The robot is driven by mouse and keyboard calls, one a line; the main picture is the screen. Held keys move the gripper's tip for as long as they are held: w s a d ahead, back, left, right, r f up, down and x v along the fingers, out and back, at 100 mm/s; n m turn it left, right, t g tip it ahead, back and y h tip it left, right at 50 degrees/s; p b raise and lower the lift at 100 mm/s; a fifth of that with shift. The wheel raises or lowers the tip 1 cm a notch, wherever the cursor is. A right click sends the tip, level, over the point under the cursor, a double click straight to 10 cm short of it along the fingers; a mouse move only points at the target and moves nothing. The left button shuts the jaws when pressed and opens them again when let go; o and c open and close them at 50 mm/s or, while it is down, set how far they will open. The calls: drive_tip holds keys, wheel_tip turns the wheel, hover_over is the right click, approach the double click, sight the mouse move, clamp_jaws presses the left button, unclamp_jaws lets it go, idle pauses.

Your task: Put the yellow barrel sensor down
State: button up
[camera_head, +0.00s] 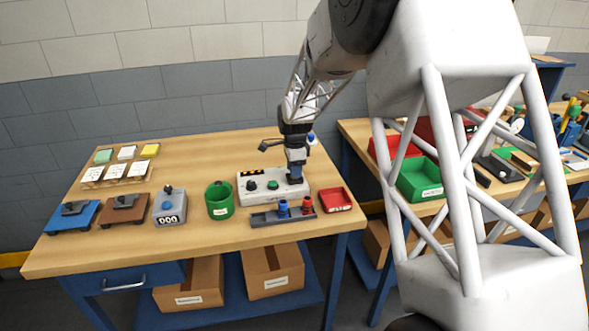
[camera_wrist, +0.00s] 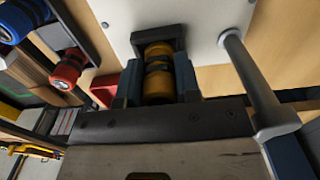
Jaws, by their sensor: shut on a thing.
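The yellow barrel sensor (camera_wrist: 158,82), yellow with a dark middle band, sits between the blue-sided jaws of my gripper (camera_wrist: 158,90) in the wrist view. A dark bracket-like edge (camera_wrist: 158,36) lies at its far end; I cannot tell whether it touches. In the head view my gripper (camera_head: 296,172) points down at the right part of a pale control box (camera_head: 262,198), and the yellow sensor is hidden there. The pale surface of the box (camera_wrist: 195,30) fills the upper middle of the wrist view. I cannot tell whether the sensor rests on it.
A dark rack (camera_head: 268,218) holding a blue and a red barrel (camera_head: 307,205) stands in front of the box. A red tray (camera_head: 336,199) is right of it, a green cup (camera_head: 219,201) left. A grey rod (camera_wrist: 245,75) rises beside the jaws. Bare wood lies at the table's front.

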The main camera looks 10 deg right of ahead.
drive_tip(key=shift+f, duration=0.3)
drive_tip(key=o, duration=0.9)
drive_tip(key=shift+o, duration=0.2)
wheel_tip(320, 180, up, 12)
drive_tip(key=shift+r, duration=0.35)
idle(0.4)
